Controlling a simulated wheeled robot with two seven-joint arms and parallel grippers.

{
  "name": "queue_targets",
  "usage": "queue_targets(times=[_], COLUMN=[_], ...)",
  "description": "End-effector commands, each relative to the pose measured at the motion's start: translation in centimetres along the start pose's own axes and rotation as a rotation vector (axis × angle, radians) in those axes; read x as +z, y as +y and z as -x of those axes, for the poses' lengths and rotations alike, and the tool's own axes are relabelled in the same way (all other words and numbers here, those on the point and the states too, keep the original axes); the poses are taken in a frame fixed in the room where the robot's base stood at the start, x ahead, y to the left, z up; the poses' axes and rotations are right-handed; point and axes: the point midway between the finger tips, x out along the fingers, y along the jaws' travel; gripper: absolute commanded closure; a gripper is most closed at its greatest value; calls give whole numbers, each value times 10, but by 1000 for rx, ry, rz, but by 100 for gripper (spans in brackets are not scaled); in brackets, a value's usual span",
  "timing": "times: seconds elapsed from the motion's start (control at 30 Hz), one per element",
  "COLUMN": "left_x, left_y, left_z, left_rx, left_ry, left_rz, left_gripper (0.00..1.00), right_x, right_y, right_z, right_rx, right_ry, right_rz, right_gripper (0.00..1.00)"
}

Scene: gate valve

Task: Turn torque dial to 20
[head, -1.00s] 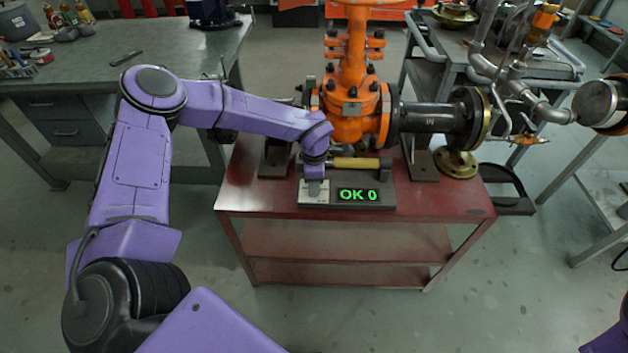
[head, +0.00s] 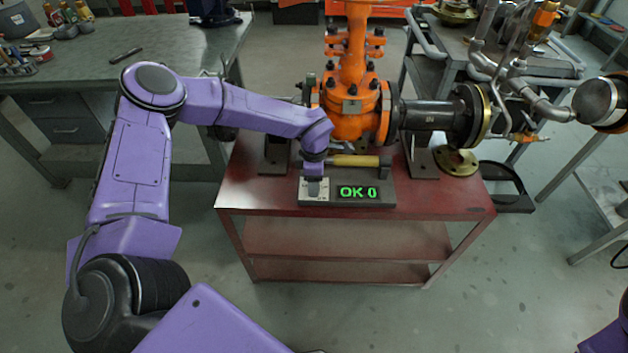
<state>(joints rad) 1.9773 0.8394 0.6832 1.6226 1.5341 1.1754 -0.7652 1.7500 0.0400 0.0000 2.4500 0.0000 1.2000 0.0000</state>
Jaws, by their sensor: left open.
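The torque dial plate (head: 308,197) is a light panel at the left of a dark box on the red cart. My right gripper is not in view.
A yellow-handled tool (head: 355,161) lies just behind the display. The orange gate valve (head: 352,105) with a black flanged pipe (head: 432,115) stands behind it. A brass flange (head: 456,161) lies on the cart's right. The red cart top (head: 255,190) is bare at front left.

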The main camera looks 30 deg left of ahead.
Motion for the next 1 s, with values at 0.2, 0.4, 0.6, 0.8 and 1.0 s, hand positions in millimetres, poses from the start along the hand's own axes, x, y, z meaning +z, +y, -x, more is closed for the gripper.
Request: queue_targets(times=[0.2, 0.4, 0.6, 0.8, 1.0], left_x=[1, 0, 0, 0, 0], left_y=[1, 1, 0, 0, 0], left_z=[41, 85, 103, 104, 104], left_rx=[5, 4, 1, 0, 0], left_ry=[-5, -4, -1, -1, -1], left_rz=[0, 0, 0, -1, 0], left_gripper=[41, 41, 41, 41, 41], right_x=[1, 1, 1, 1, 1], right_y=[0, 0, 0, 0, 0], right_z=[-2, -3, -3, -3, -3], right_rx=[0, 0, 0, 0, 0], right_ry=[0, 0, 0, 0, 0], right_rz=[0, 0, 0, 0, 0], right_gripper=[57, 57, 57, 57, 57])
